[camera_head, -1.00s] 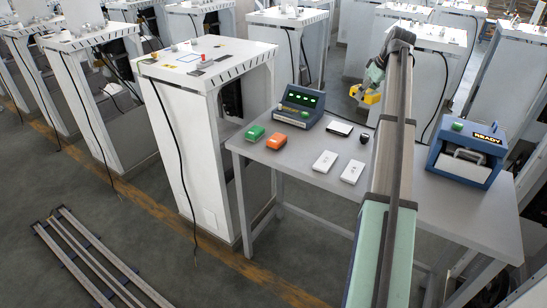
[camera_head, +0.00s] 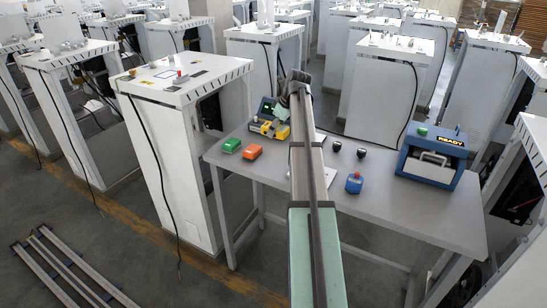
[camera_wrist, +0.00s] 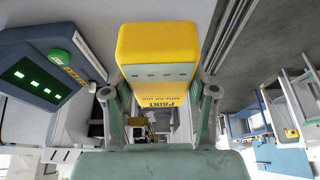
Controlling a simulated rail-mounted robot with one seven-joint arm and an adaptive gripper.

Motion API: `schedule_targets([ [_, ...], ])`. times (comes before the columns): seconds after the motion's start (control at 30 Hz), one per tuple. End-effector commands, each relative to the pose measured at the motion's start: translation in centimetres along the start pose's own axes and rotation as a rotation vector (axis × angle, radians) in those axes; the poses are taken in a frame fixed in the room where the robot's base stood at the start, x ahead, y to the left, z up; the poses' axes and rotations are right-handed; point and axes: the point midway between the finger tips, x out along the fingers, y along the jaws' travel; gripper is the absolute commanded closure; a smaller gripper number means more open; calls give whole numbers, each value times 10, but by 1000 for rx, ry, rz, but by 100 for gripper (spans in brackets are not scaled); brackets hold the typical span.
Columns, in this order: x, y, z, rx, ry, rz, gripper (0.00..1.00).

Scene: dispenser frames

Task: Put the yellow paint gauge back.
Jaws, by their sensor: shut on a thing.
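The yellow paint gauge (camera_wrist: 157,48), a block with dark lettering reading PAINT, is held between the fingers of my gripper (camera_wrist: 160,94) in the wrist view. In the head view the yellow gauge (camera_head: 263,129) is over the table's back left part, near the dark blue device (camera_head: 264,106) with green lit displays. My arm and the gauge hide part of that device. In the wrist view the blue device (camera_wrist: 30,92) is left of the gauge and apart from it in the picture. I cannot tell the gauge's height above the table.
A blue READY case (camera_head: 433,160) is at the right. Grey table (camera_head: 400,215) is clear in front.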

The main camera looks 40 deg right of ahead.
Motion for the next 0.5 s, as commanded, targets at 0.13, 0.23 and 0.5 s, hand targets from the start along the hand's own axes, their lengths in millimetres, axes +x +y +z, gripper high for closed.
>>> schedule_targets([
  [0.13,32,-2,14,2,-1,-2,90],
  [0.23,54,-1,23,1,-1,-2,90],
  [0.5,88,0,36,1,1,1,90],
])
